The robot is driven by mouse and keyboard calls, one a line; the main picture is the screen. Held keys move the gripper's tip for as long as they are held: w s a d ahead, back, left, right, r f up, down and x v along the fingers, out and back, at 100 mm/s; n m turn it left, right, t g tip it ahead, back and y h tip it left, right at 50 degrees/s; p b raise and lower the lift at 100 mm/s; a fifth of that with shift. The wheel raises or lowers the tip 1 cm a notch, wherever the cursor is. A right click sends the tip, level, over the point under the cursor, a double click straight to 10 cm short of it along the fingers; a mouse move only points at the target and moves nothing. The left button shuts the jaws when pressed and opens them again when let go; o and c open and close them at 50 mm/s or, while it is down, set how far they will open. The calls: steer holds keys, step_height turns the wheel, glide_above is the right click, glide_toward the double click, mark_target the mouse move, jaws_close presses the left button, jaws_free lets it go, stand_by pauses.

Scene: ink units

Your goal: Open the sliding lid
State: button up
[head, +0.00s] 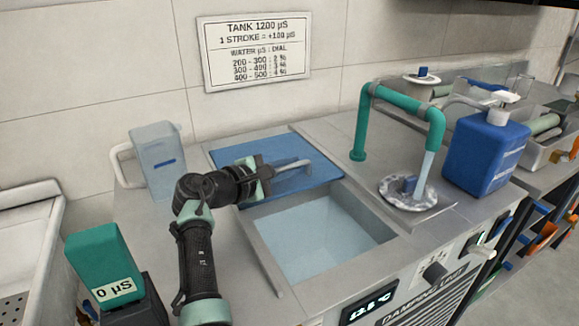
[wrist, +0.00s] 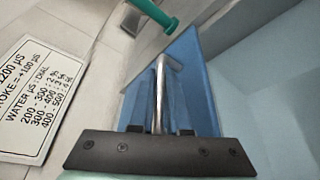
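The sliding lid (head: 300,150) is a flat blue panel over the back part of the tank opening. The front part of the opening is uncovered and shows pale blue water (head: 318,235). A metal bar handle (head: 294,164) stands on the lid. My gripper (head: 266,174) is at the handle's left end, low over the lid. In the wrist view, the handle (wrist: 159,95) runs away from between the two short dark fingers of my gripper (wrist: 160,131), with a gap on each side. The fingers look open around the bar; contact is hidden. The lid (wrist: 190,85) shows behind it.
A teal pipe (head: 402,97) pours water at the right, beside a blue jug (head: 487,150). A clear container (head: 158,160) stands left of the lid. A teal meter (head: 104,262) reads 0 µS at front left. A sign (head: 256,52) hangs on the back wall.

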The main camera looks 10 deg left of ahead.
steer(key=shift+o, duration=0.8)
step_height(320, 180, up, 10)
steer(key=p, duration=0.2)
steer(key=shift+p, duration=0.35)
